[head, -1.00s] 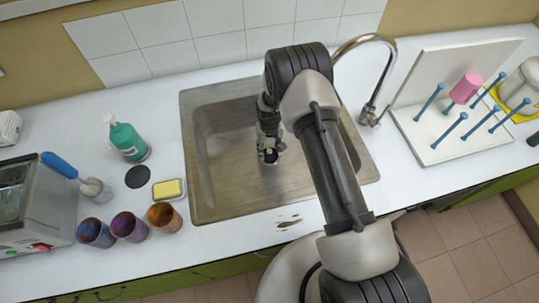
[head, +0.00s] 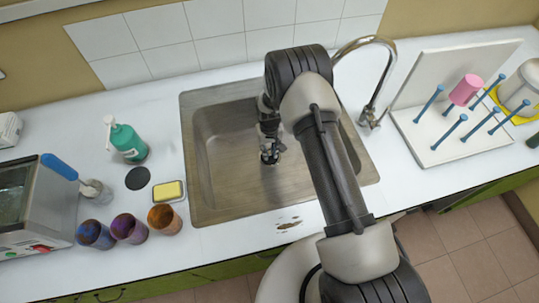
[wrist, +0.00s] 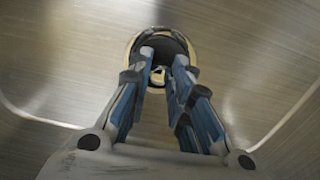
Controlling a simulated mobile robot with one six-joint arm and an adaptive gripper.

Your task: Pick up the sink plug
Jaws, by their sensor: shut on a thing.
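The sink plug (wrist: 176,46) shows in the wrist view as a dark round piece at the drain, inside a pale brass-coloured ring. A small light knob shows between my fingertips. My gripper (wrist: 158,76) is shut on the plug at this knob, low over the sink floor. The fingers hide part of the plug, and I cannot tell whether it is lifted clear of the drain. In the head view my gripper (head: 270,155) points down into the steel sink (head: 215,195), and the plug itself is hidden.
A tap (head: 372,95) arches at the back right of the sink. A dark disc (head: 138,178), a yellow sponge (head: 168,190), a green bottle (head: 127,140) and stained cups (head: 130,227) stand to the left. A peg rack (head: 455,130) stands right. The sink floor is otherwise clear.

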